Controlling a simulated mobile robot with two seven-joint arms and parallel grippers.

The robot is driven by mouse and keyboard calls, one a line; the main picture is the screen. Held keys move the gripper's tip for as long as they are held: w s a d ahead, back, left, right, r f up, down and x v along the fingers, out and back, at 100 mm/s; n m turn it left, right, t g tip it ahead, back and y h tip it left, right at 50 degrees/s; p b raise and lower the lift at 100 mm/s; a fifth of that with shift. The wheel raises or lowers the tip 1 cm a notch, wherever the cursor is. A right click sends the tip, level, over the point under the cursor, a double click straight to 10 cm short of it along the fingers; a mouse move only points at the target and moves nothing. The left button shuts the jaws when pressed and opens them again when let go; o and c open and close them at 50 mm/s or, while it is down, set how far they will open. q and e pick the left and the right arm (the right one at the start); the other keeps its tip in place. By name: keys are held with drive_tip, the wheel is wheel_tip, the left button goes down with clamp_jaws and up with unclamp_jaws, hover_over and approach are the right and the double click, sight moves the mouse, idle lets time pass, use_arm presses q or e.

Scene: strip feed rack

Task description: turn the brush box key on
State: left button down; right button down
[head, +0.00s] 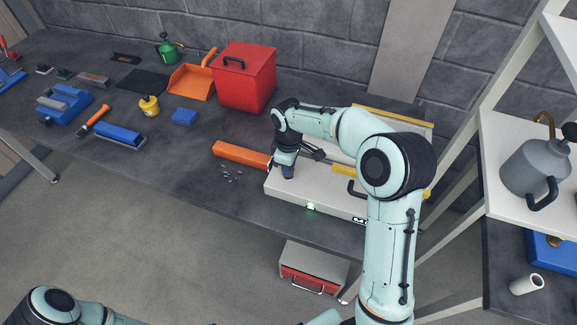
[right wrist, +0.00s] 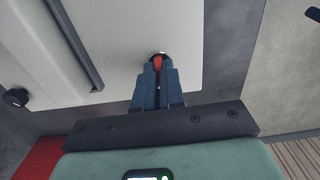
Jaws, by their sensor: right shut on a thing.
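The brush box (head: 325,197) is a white, low box on the bench at the right, with a lit green lamp (head: 310,207) on its front edge. My right gripper (head: 288,173) points down at the box's front left corner and hides the key in the head view. In the right wrist view the box (right wrist: 150,25) fills the upper left. There the red key (right wrist: 157,63) stands in a round metal socket, and my right gripper (right wrist: 158,75) is shut on it. The key's exact angle is hard to tell. My left gripper is out of view.
An orange bar (head: 240,154) sticks out left of the box, with small grey bits (head: 228,175) in front. A red bin (head: 246,78), an orange dustpan (head: 192,80) and a blue brush (head: 120,135) are farther left. A shelf with a grey can (head: 537,172) stands right.

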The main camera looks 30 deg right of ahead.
idle(0.3)
drive_tip(key=c, duration=1.2)
unclamp_jaws()
drive_tip(key=shift+c, duration=0.2)
